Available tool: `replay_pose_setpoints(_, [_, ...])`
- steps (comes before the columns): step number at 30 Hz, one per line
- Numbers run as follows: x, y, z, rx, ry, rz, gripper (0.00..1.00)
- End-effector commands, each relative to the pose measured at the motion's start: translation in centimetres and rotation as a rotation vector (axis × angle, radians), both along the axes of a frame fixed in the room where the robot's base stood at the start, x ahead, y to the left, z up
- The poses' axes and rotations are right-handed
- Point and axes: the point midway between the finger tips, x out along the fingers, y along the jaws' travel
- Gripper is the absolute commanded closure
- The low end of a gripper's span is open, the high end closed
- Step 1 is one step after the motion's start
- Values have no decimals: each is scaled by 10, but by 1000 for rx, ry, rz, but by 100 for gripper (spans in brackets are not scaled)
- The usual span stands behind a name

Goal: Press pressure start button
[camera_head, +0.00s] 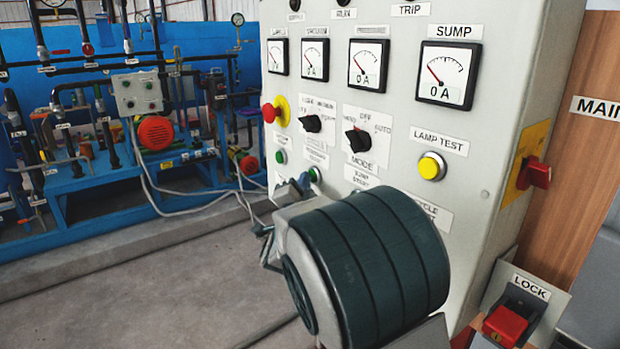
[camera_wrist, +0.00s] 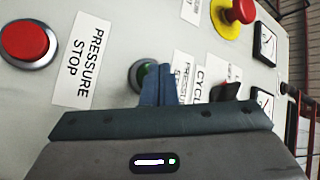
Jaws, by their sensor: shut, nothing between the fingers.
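The panel's green button (camera_wrist: 141,72) sits in a dark ring in the wrist view, beside a white label reading "PRESSURE" and a partly hidden second word. My gripper (camera_wrist: 159,70) is shut and empty. Its blue-grey fingertips overlap the right part of this button, and I cannot tell whether they touch it. In the head view, a green button (camera_head: 315,174) shows just behind and right of my gripper's tips (camera_head: 303,182). My arm hides the panel area below it.
A red button (camera_wrist: 26,42) labelled "PRESSURE STOP" is at left in the wrist view. A red emergency knob (camera_head: 270,112), black selector knobs (camera_head: 358,140), another green button (camera_head: 281,156) and a yellow lamp test button (camera_head: 431,166) are nearby. Floor at left is clear.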

Motion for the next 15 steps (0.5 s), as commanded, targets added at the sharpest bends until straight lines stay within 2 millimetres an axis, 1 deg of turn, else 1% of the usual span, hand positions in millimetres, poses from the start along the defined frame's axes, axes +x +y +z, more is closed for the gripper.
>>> replay_pose_setpoints(5, [-1, 0, 0, 1, -1, -3, 100])
replay_pose_setpoints(15, [-10, 14, 0, 1, -2, 0, 100])
